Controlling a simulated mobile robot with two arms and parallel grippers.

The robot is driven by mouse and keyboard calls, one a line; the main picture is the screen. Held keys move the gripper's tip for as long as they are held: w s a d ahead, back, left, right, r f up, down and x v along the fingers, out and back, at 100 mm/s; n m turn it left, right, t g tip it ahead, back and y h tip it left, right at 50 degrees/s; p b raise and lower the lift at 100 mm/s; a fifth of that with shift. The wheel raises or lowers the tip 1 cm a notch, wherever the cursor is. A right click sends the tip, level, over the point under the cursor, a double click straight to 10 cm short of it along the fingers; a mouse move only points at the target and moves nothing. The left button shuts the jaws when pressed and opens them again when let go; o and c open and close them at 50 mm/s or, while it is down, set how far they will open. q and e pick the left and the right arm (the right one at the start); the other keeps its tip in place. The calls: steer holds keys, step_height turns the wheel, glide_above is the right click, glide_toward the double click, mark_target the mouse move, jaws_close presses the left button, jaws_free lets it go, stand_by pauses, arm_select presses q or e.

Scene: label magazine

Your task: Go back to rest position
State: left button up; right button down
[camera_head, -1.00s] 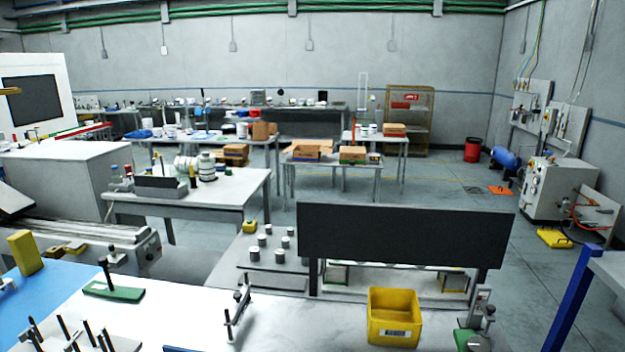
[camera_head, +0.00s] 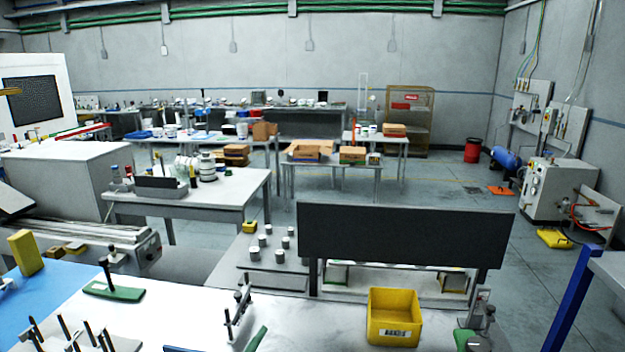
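No gripper of mine can be made out in the head view. The white worktable (camera_head: 190,318) lies in front of me, with a blue mat (camera_head: 45,297) on its left. A small green piece (camera_head: 256,340) shows at the bottom edge; most of it is cut off, and I cannot tell what it belongs to. A yellow bin (camera_head: 393,318) stands upright on the right of the table and looks empty.
A black panel (camera_head: 400,236) stands behind the bin. A small metal stand (camera_head: 238,310), a green-based clamp (camera_head: 112,290), a yellow block (camera_head: 25,252) and several upright black pegs (camera_head: 70,335) occupy the table. Its middle is mostly clear.

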arm_select(q)
steer(key=s+a+f+n+g+y, duration=0.25)
steer(key=s+a+f, duration=0.2)
steer(key=f, duration=0.25)
steer(key=s+a+f+n+g+y, duration=0.1)
steer(key=s+a+f+n+g, duration=0.1)
steer(key=s+a+f+g, duration=0.45)
steer(key=s+a+f+n+g, duration=0.2)
steer(key=s+a+f+g, duration=0.2)
steer(key=s+f, duration=0.65)
step_height(320, 180, down, 30)
steer(key=s+r+g+b, duration=0.1)
steer(key=s+b, duration=0.2)
steer(key=b, duration=0.3)
steer(key=s+a+f+b, duration=0.1)
steer(key=s+f+b, duration=0.2)
steer(key=s+f, duration=0.5)
steer(key=s+a+f+g+b, duration=0.1)
steer(key=s+a+f+b, duration=0.1)
steer(key=s+f, duration=0.7)
step_height(320, 180, down, 7)
steer(key=shift+a+y+b, duration=0.15)
steer(key=shift+y+b, duration=0.3)
steer(key=shift+b, duration=0.05)
steer(key=shift+m, duration=0.25)
